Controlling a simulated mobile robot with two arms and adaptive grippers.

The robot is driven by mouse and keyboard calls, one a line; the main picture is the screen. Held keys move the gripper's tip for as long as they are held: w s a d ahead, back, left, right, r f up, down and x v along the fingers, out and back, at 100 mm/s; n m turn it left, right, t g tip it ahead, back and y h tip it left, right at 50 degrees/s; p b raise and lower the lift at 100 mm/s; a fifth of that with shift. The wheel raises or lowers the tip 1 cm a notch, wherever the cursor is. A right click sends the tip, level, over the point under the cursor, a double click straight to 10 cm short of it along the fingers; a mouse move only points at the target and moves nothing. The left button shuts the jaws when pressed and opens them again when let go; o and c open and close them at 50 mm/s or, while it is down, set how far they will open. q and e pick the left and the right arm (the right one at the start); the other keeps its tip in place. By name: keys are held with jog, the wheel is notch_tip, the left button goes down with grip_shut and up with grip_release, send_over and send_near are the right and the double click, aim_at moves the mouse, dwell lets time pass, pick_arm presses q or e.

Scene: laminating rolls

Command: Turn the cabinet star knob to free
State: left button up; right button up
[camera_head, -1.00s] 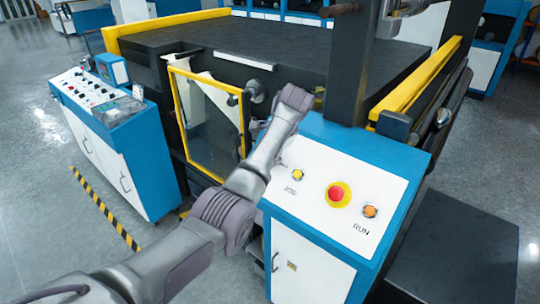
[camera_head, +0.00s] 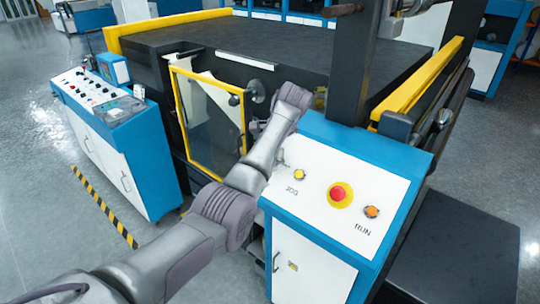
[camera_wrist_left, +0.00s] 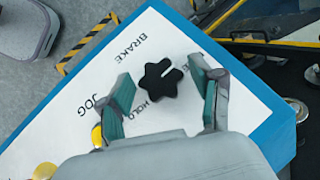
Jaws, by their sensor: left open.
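The black star knob (camera_wrist_left: 160,80) sits on the white cabinet panel in the left wrist view. Its lobes are visible, and a pale notch shows on its upper right side. My left gripper (camera_wrist_left: 162,72) is open, with one teal-padded finger on each side of the knob. I cannot tell whether either finger touches it. The word HOLD is by the knob's lower left, partly hidden, and BRAKE is above left. Another label at its upper right is mostly hidden by the finger. In the head view my left arm hides the knob and gripper. My right gripper is not in view.
The cabinet's sloped panel (camera_head: 315,170) has a blue border, a yellow JOG button (camera_head: 299,175), a red stop button (camera_head: 340,194) and an orange RUN button (camera_head: 371,211). A yellow-framed guard door (camera_head: 244,130) and a dark post (camera_head: 350,65) stand close to my arm.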

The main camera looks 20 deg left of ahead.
pick_arm(q)
jog(key=shift+d+r, duration=0.25)
jog(key=shift+r, duration=0.25)
jog(key=v, duration=1)
jog(key=shift+r, duration=0.4)
jog(key=shift+s+d, duration=0.1)
jog(key=shift+d, duration=0.05)
